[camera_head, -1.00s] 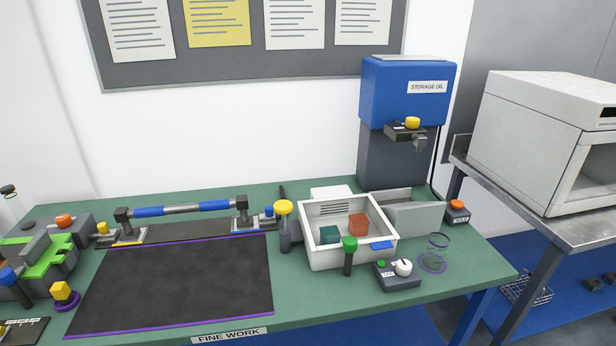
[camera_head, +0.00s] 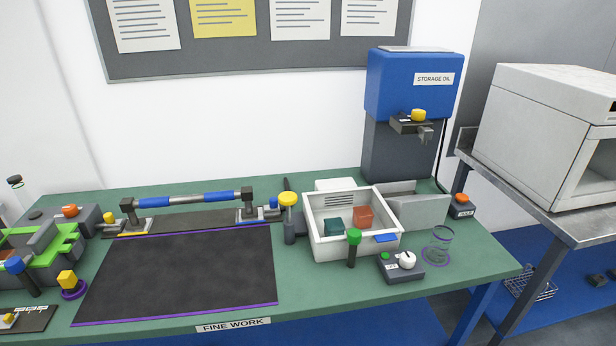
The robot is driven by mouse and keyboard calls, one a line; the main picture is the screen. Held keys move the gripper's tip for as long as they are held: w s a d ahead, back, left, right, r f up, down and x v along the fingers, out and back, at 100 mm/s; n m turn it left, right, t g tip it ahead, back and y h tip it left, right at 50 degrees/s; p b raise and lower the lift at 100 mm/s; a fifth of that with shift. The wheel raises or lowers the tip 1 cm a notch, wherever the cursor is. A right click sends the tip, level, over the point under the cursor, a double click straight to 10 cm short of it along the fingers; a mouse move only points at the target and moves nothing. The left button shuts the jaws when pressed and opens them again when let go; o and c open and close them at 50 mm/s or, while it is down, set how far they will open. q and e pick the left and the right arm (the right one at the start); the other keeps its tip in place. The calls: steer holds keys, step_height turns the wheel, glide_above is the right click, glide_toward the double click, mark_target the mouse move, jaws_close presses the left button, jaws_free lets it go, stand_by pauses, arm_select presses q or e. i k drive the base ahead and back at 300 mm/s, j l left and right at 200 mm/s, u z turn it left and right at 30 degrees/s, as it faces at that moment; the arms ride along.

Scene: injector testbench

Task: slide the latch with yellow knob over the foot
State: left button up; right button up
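A bar with blue sleeves (camera_head: 169,200) spans two dark posts at the back of the bench. The left post stands on a pale metal foot (camera_head: 132,226) with yellow at its front edge. A small latch with a yellow knob (camera_head: 109,217) sits just left of this foot and looks apart from or only at the edge of it; the exact gap is too small to tell. The right foot (camera_head: 252,215) has a blue-knobbed part (camera_head: 273,204) at its right side. Neither of my grippers is in view.
A black mat (camera_head: 180,270) lies in front of the bar and is clear. A tall yellow-topped post (camera_head: 288,210), a white bin (camera_head: 320,245) and a switch box (camera_head: 400,266) are at right.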

mark_target(109, 218)
steer(key=u, duration=1.35)
steer(key=j+z, duration=0.15)
steer(key=z, duration=0.25)
steer(key=j+z, duration=0.15)
steer(key=z, duration=0.25)
steer(key=j+z, duration=0.25)
steer(key=j, duration=0.2)
steer(key=k+j+z, duration=0.25)
steer(key=j, duration=0.65)
steer(key=k+j+z, duration=0.1)
steer(key=j, duration=0.3)
steer(key=k+j, duration=0.15)
steer(key=j, duration=0.25)
